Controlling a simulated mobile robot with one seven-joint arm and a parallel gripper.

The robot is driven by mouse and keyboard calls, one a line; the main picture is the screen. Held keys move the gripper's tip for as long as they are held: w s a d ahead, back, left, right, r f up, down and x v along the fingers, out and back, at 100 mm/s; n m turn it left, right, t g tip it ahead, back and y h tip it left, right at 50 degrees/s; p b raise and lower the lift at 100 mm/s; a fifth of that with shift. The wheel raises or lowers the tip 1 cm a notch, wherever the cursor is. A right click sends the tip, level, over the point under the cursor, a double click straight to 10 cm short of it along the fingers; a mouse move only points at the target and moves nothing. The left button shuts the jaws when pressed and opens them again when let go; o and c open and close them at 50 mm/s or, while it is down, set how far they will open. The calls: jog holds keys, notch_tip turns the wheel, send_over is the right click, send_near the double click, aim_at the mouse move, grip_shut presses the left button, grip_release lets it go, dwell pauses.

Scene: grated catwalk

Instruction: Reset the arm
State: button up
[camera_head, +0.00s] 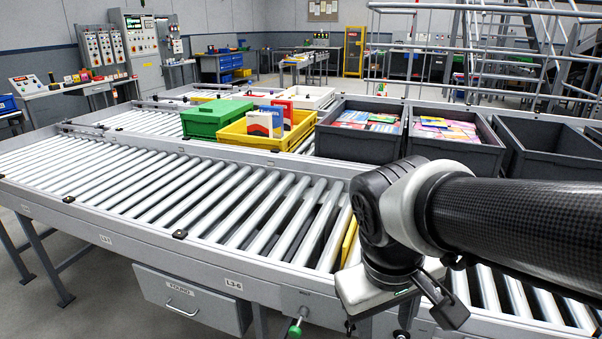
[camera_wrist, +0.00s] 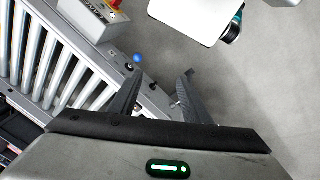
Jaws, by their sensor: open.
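My gripper (camera_head: 403,318) hangs at the end of my arm over the front edge of the roller conveyor (camera_head: 180,190), at the lower right of the head view. In the wrist view its two fingers stand apart with nothing between them, so the gripper (camera_wrist: 160,84) is open and empty. Beyond the fingers are the conveyor's side rail and grey floor. My arm reaches in from the right and hides part of the rollers. A yellow item (camera_head: 348,240) shows partly behind my wrist.
On the conveyor's far side stand a green crate (camera_head: 205,122), a yellow crate (camera_head: 262,139) with boxes or books, and dark crates (camera_head: 355,146), two holding colourful items. A grey control box (camera_wrist: 92,18) with a red button is near the rail. The left rollers are clear.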

notch_tip(320, 180, up, 26)
jog(key=d+m+t+y+p, duration=0.1)
jog(key=m+t+p, duration=0.2)
jog(key=p, duration=1.7)
jog(key=shift+s+d+r+t+y+p, duration=0.15)
jog(key=shift+s+d+t+y+p, duration=0.05)
jog(key=shift+s+t+y+p, duration=0.2)
